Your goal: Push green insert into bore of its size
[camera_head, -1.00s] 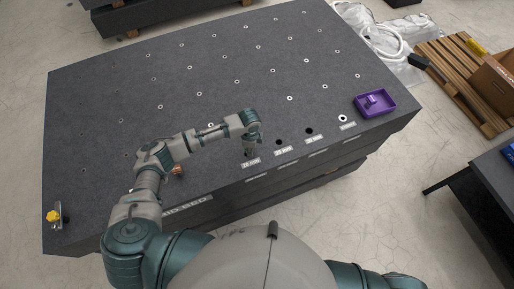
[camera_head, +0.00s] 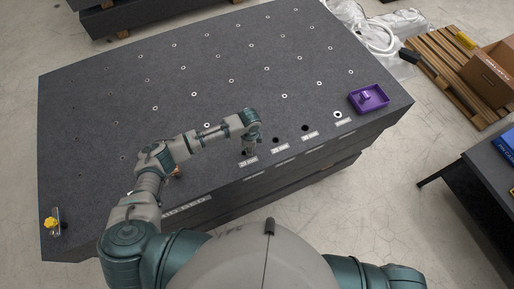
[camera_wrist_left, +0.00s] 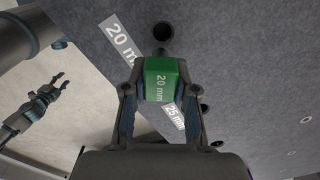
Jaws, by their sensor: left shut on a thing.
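The green insert (camera_wrist_left: 160,80), marked 20 mm, is between the two fingers of my left gripper (camera_wrist_left: 160,92), which is shut on it. In the wrist view a dark open bore (camera_wrist_left: 163,32) lies just beyond the insert, beside the 20 mm label (camera_wrist_left: 122,38); the insert is apart from it in the picture. In the head view my left gripper (camera_head: 250,150) is low over the front edge of the granite bed (camera_head: 110,120), by the nearest label; the insert is not clear there. My right gripper (camera_wrist_left: 57,82) is far off at the left, empty with fingers apart.
Other bores follow to the right along the front edge, one (camera_head: 276,140) by the 25 mm label (camera_head: 280,149), and another (camera_head: 305,128). A purple tray (camera_head: 369,99) with a small purple piece stands at the right corner. A yellow-knobbed clamp (camera_head: 52,222) sits at the left corner.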

